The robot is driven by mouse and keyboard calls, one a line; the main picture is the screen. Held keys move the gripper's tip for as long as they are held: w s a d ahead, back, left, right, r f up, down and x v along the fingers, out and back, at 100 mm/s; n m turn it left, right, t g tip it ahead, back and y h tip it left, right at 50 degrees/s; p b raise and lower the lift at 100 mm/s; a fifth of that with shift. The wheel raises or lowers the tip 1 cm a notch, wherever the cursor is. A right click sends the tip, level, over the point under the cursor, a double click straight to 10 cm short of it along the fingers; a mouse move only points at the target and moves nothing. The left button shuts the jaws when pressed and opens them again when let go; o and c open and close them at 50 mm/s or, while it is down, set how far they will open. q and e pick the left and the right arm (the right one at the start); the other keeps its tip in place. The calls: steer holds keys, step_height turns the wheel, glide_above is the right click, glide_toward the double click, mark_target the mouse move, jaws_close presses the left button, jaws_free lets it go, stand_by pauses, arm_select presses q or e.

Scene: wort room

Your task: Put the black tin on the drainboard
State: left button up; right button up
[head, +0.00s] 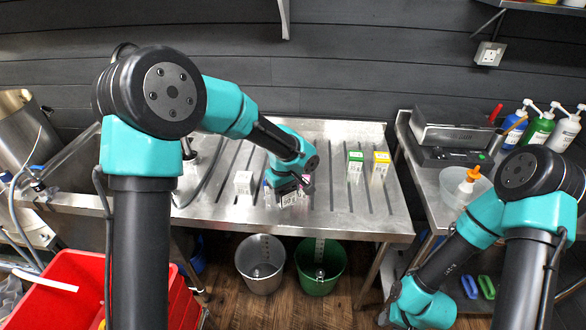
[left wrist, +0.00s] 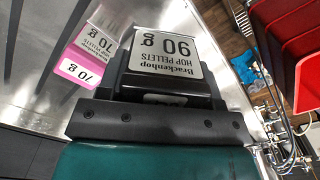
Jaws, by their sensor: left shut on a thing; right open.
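My left gripper (head: 288,188) is shut on the black tin (left wrist: 168,52), a tin with a white label reading "Brackenhop hop pellets 90 g". In the head view the tin (head: 290,201) is mostly hidden under the gripper. It is over the front middle of the grooved steel drainboard (head: 335,205); I cannot tell whether it touches the surface. A pink-and-white tin (left wrist: 80,68) marked 70 g is close beside the held tin. My right gripper is out of view; only its arm shows at the lower right.
A white tin (head: 243,182) stands left of the gripper. A green tin (head: 355,163) and a yellow tin (head: 380,163) stand to the right. Two buckets (head: 260,262) are on the floor below. A side table (head: 425,180) holds a scale-like device and bottles.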

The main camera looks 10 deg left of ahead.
arm_select(q)
steer(key=s+d+f+n, duration=0.1)
steer(key=s+d+n, duration=0.1)
steer(key=d+n, duration=0.3)
steer(key=s+d+f+n, duration=0.1)
steer(key=s+d+n, duration=0.1)
steer(key=d+n, duration=0.3)
steer(key=d, duration=0.3)
steer(key=shift+s+d, duration=0.3)
steer(key=shift+s, duration=0.1)
glide_above(329, 195)
steer(key=shift+s+f, duration=0.3)
steer(key=shift+f, duration=0.35)
steer(key=shift+w, duration=0.15)
steer(key=shift+w+f, duration=0.15)
steer(key=shift+f, duration=1.65)
steer(key=shift+f, duration=0.2)
